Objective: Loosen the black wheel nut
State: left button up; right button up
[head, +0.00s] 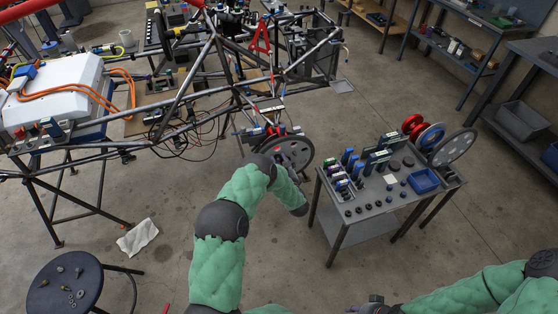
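The chassis wheel (304,157), a dark disc, is mounted at the right end of the tube chassis. Its near-left part is covered by my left arm. The black wheel nut cannot be made out on the dark hub at this size. My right gripper (371,306) is at the bottom edge, partly cut off, away from the wheel.
A grey cart (340,222) right of the wheel carries several small parts, a blue tray (424,180) and discs. A round dark stool (62,284) with loose parts stands at lower left. A white cloth (138,237) lies on the floor. The floor between is clear.

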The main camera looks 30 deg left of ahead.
pick_arm(q)
grip_shut()
jog(key=shift+n+b, duration=0.8)
jog(key=shift+n, duration=1.9)
jog(key=shift+n+b, duration=0.85)
jog(key=shift+n, duration=1.65)
